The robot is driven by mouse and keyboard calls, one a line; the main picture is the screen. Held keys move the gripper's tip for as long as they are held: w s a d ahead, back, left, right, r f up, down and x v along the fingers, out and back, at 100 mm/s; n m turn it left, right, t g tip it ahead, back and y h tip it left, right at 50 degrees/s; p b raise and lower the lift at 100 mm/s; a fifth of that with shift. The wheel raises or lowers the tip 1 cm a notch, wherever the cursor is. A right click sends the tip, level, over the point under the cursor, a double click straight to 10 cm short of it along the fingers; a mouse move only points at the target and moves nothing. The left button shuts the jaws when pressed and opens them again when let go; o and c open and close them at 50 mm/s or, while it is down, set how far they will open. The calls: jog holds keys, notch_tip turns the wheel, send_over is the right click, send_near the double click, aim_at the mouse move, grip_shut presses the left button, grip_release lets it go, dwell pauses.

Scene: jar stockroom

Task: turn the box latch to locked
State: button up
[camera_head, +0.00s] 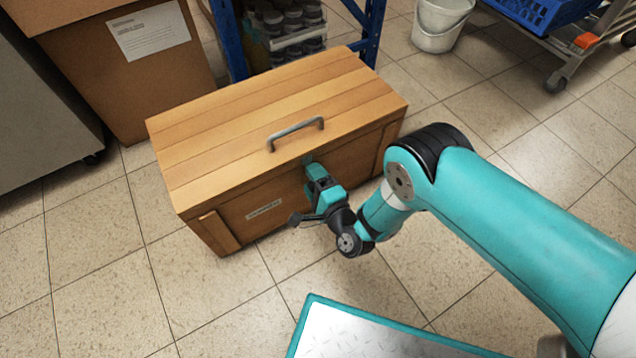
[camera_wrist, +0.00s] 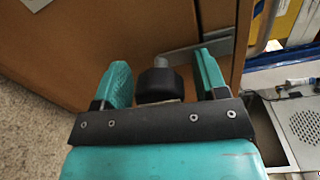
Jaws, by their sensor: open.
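The wooden box (camera_head: 270,105) stands closed on the floor, with a grey handle (camera_head: 296,133) on its lid. My gripper (camera_head: 311,166) is at the upper part of the box's front face, below the handle, and hides the latch in the head view. In the wrist view my gripper (camera_wrist: 162,72) is open, with one teal finger on each side of a dark knob with a grey tip (camera_wrist: 157,83), which looks like part of the latch. Gaps show between knob and fingers. A grey bar (camera_wrist: 198,46) lies behind the right finger. I cannot tell which position the latch is in.
A cardboard box (camera_head: 130,70) stands behind on the left. A blue rack (camera_head: 372,30) with jars (camera_head: 290,22) is behind the wooden box. A white bucket (camera_head: 438,24) and a trolley (camera_head: 590,40) are at the back right. The tiled floor in front is clear.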

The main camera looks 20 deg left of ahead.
jog(key=shift+r, duration=0.1)
jog(key=s+d+p, duration=0.1)
jog(key=p, duration=0.3)
jog(key=shift+r, duration=0.3)
jog(key=p+v, duration=1.6)
jog(key=shift+f, duration=0.35)
jog(key=shift+w+d+p, duration=0.15)
jog(key=shift+p, duration=0.2)
jog(key=s+d+r+p, duration=0.6)
jog(key=d+r+p, duration=0.1)
jog(key=p, duration=0.2)
jog(key=shift+s+d, duration=0.25)
jog(key=shift+d, duration=0.05)
